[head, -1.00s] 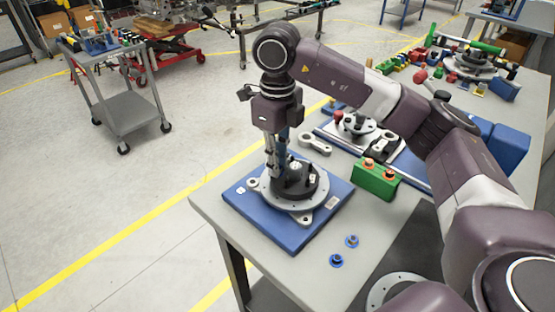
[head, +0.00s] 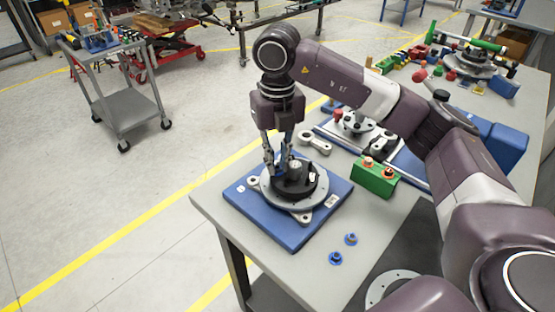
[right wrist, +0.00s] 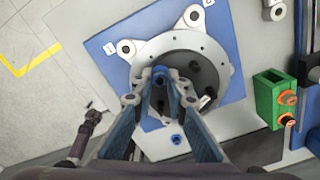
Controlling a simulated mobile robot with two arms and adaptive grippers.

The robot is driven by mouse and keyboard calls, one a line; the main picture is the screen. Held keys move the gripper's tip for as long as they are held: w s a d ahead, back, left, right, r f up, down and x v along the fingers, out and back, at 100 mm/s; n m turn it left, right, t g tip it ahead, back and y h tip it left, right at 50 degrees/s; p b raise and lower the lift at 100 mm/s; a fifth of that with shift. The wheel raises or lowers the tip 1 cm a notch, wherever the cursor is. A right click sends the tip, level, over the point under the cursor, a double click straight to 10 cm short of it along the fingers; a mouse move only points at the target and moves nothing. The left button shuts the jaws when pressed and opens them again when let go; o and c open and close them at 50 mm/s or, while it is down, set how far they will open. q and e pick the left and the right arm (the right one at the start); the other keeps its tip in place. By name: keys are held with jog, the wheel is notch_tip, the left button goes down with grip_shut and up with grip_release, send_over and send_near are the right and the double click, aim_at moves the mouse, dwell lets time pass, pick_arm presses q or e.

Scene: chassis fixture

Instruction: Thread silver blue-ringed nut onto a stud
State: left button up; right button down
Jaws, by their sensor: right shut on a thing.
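My right gripper (head: 279,166) points down over the round dark hub (right wrist: 196,72) of the chassis fixture. In the right wrist view its fingers (right wrist: 160,78) are closed in on a small blue-ringed nut (right wrist: 160,74), mostly hidden between the fingertips. The nut is at the hub's near-left part; I cannot tell whether it touches a stud. The hub sits in a grey flanged ring (head: 312,203) on a blue plate (head: 290,236). Two more blue-ringed nuts (head: 336,258) (head: 351,239) lie on the table. Part of my left arm shows at the lower left of the wrist view; its gripper is unclear.
A green block (head: 375,180) with orange-topped pieces stands right of the plate. A grey link (head: 315,143) lies behind it, near a second fixture (head: 357,126). The grey table (head: 290,272) is mostly clear in front; its left edge is close to the plate.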

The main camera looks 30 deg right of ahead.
jog(key=shift+m, duration=0.6)
jog(key=c, duration=1.9)
grip_release()
jog(key=shift+o, duration=0.3)
jog(key=shift+a+f, duration=0.1)
jog(key=shift+a, duration=0.05)
jog(key=shift+r, duration=0.2)
notch_tip(320, 180, up, 9)
jog(key=p, duration=0.6)
jog(key=shift+d, duration=0.2)
